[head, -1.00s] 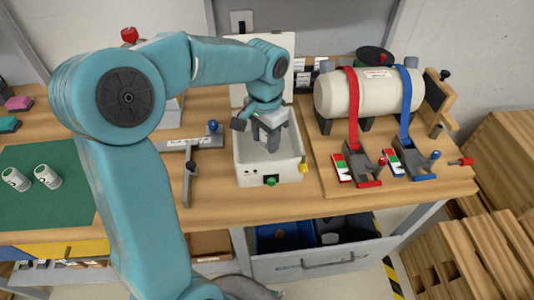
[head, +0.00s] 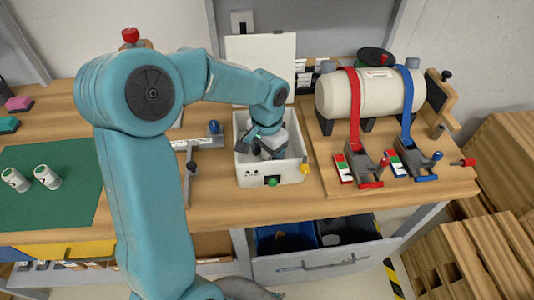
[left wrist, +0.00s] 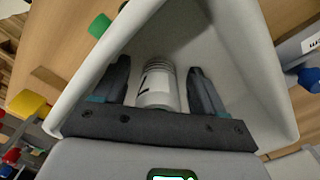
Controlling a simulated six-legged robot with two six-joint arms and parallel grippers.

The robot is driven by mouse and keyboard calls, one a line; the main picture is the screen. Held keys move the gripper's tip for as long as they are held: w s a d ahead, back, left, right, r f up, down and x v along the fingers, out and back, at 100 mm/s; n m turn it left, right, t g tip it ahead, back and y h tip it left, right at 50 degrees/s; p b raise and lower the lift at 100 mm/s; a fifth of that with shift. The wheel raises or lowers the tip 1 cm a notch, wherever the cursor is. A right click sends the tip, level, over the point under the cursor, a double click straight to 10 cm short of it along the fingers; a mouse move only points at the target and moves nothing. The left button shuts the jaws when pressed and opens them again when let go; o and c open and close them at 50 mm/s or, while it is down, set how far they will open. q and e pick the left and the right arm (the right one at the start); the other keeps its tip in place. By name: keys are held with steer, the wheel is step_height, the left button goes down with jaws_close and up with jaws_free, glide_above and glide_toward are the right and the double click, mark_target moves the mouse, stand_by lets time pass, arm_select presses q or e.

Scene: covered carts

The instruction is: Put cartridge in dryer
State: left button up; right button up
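The dryer (head: 252,177) is a white open-topped box on the bench, with its lid (head: 262,58) raised behind it. My left gripper (head: 268,155) reaches down inside it. In the left wrist view the dryer's wall (left wrist: 255,70) surrounds the left gripper (left wrist: 160,80). A white cartridge (left wrist: 157,88) with a dark mark and ribbed end lies between its two fingers. The fingers stand apart with a small gap on each side of the cartridge. The head view hides this cartridge behind the gripper. My right gripper is not in view.
A grey metal fixture (head: 191,160) with a blue knob is left of the dryer. A strapped cream tank (head: 375,92) and ratchet buckles are at right. The dryer has green and yellow knobs.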

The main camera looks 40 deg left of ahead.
arm_select(q)
steer(key=shift+r, duration=0.1)
steer(key=shift+r, duration=0.3)
step_height(320, 180, up, 12)
steer(key=shift+f+p, duration=0.15)
steer(key=shift+p, duration=0.3)
